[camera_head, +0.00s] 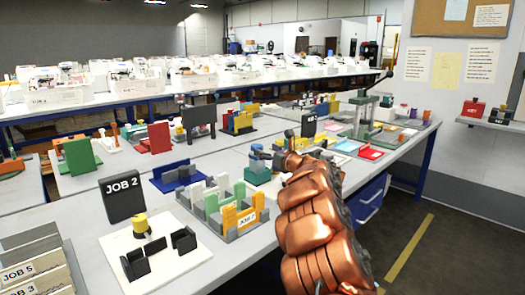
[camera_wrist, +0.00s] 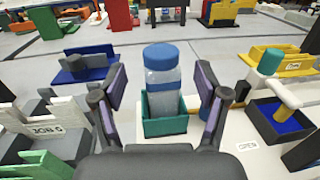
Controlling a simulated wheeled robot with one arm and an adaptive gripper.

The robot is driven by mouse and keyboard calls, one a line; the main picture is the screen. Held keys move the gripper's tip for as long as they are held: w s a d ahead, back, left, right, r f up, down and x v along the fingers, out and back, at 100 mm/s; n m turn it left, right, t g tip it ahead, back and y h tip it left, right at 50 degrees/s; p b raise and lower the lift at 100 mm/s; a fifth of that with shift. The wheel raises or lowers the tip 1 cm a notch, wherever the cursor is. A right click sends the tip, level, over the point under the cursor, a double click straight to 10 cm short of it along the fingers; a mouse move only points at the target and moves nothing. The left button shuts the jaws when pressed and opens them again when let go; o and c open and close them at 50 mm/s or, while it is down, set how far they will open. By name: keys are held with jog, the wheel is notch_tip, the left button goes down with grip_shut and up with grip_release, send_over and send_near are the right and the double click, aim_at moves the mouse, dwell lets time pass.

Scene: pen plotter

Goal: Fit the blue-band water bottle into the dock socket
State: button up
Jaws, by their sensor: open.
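In the wrist view a clear water bottle (camera_wrist: 161,75) with a blue cap and a blue band stands upright. Its lower end is inside a small teal open-topped box (camera_wrist: 165,127), which looks like the dock socket. My gripper (camera_wrist: 160,88) is open, with one finger to the left and one to the right of the bottle. Clear gaps show between the fingers and the bottle. In the head view my gripper (camera_head: 272,154) is over the middle of the bench, and a teal box (camera_head: 257,177) shows below it.
In the wrist view a dark box with a blue inside (camera_wrist: 292,122) and a yellow tray (camera_wrist: 276,62) stand at right. A blue holder (camera_wrist: 82,72) stands at left. In the head view a black JOB 2 sign (camera_head: 122,199) and a green lever press (camera_head: 362,110) stand on the bench.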

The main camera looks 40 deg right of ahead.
jog(key=shift+s+a, duration=0.2)
jog(key=shift+s, duration=1.25)
jog(key=shift+s+a, duration=0.15)
jog(key=shift+s, duration=1.3)
jog(key=shift+f, duration=0.1)
